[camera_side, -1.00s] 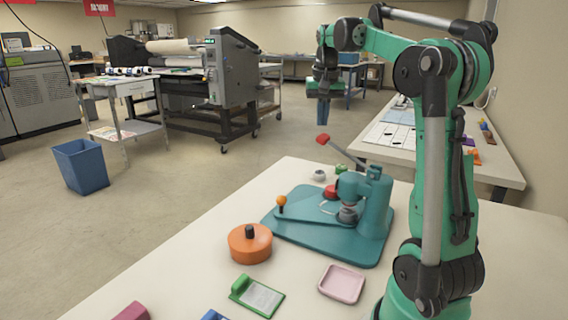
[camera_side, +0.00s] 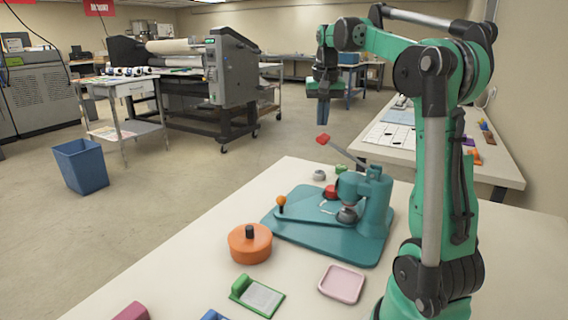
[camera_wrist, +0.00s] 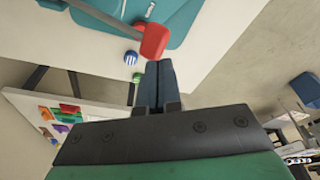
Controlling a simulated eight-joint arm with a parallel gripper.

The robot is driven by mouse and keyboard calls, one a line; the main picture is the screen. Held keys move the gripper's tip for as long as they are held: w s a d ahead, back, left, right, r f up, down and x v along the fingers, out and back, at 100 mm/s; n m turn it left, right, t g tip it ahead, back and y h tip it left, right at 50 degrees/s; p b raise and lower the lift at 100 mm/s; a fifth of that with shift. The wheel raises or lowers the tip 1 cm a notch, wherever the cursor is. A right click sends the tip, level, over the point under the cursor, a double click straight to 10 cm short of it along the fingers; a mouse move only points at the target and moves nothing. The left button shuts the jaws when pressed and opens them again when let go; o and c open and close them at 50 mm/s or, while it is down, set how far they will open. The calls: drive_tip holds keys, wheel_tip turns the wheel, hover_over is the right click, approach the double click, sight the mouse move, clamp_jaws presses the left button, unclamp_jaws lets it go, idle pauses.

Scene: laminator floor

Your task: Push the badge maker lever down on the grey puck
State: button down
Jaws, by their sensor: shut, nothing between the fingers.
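The teal badge maker (camera_side: 325,228) stands on the near table. Its metal lever (camera_side: 347,154) slants up and left to a red knob (camera_side: 322,139). The knob also shows in the wrist view (camera_wrist: 153,41), just beyond my fingertips. My gripper (camera_side: 322,122) is shut and empty, with its fingers pointing down a little above the raised knob, apart from it in the side view. A grey round part (camera_side: 348,214) sits low under the lever column; I cannot tell whether it is the grey puck or part of the press. A red round piece (camera_side: 330,191) lies beside it.
An orange round container (camera_side: 250,243) with a black knob, a green clip-like holder (camera_side: 257,295) and a pink tray (camera_side: 342,284) lie on the near table. A small whitish-grey round piece (camera_side: 319,175) lies behind the base. A second table (camera_side: 500,170) is behind.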

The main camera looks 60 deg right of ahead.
drive_tip(key=shift+f, duration=0.1)
idle(0.4)
drive_tip(key=s+a+x, duration=0.1)
drive_tip(key=x, duration=0.8)
drive_tip(key=shift+a+f, duration=0.3)
drive_tip(key=shift+f, duration=0.05)
idle(0.8)
drive_tip(key=shift+w+r, duration=0.1)
drive_tip(key=shift+w+d+r+v, duration=0.1)
drive_tip(key=shift+w+d+v, duration=0.15)
drive_tip(key=shift+v, duration=1.55)
drive_tip(key=shift+w+d+r+v, duration=0.1)
drive_tip(key=shift+d+v, duration=0.25)
drive_tip(key=shift+v, duration=1.4)
drive_tip(key=shift+w+d+v, duration=0.2)
drive_tip(key=shift+d+v, duration=0.15)
drive_tip(key=shift+v, duration=1.45)
